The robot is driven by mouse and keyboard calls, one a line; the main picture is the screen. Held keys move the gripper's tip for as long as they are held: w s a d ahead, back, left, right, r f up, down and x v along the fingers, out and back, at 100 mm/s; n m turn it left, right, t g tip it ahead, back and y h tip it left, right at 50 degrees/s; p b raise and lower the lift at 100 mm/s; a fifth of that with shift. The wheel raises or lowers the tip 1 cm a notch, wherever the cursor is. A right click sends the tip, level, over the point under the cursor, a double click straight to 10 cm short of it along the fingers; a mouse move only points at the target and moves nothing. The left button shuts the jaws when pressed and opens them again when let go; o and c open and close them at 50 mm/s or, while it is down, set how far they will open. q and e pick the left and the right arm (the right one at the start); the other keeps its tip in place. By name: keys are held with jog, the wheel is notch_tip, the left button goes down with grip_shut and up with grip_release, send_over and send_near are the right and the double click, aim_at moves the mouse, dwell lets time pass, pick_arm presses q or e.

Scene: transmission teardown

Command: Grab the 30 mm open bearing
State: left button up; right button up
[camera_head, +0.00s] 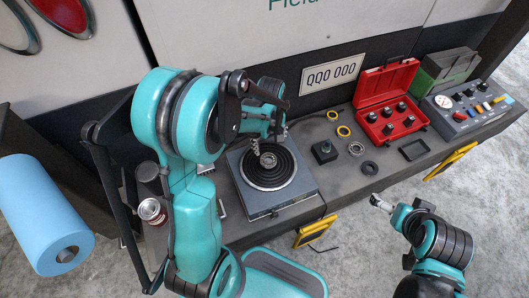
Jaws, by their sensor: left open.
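A small grey metal ring (268,160), which looks like a bearing, sits at the middle of the black ribbed disc on a grey square unit (302,190). Another silver ring, also bearing-like, (356,149) lies on the bench right of that unit. I cannot tell from their size which is the 30 mm open bearing. My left gripper (268,142) is open, just above the ring on the disc; contact is unclear and the arm partly hides the gripper. My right gripper (381,204) is off the bench's front edge, away from both rings; its jaws are too small to read.
Two yellow rings (343,131), a black ring (370,168), a black block (324,152) and a black tray (414,150) lie on the bench. An open red case (386,84) and a grey control box (470,116) stand right. A can (151,211) is left.

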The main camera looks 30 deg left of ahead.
aim_at(268, 160)
pick_arm(q)
notch_tip(268, 160, down, 3)
jog(key=shift+s+r+b, duration=0.1)
jog(key=shift+b, duration=0.5)
jog(key=f, duration=0.1)
jog(key=f+b, duration=0.1)
jog(key=f, duration=0.1)
jog(key=f+b, duration=0.1)
jog(key=shift+s+d+f, duration=0.15)
jog(key=shift+s+f, duration=0.05)
jog(key=shift+s, duration=0.15)
jog(key=shift+f+b, duration=0.35)
jog(key=shift+f, duration=0.05)
jog(key=shift+r, duration=0.1)
jog(key=shift+c, duration=0.9)
jog(key=c, duration=1.2)
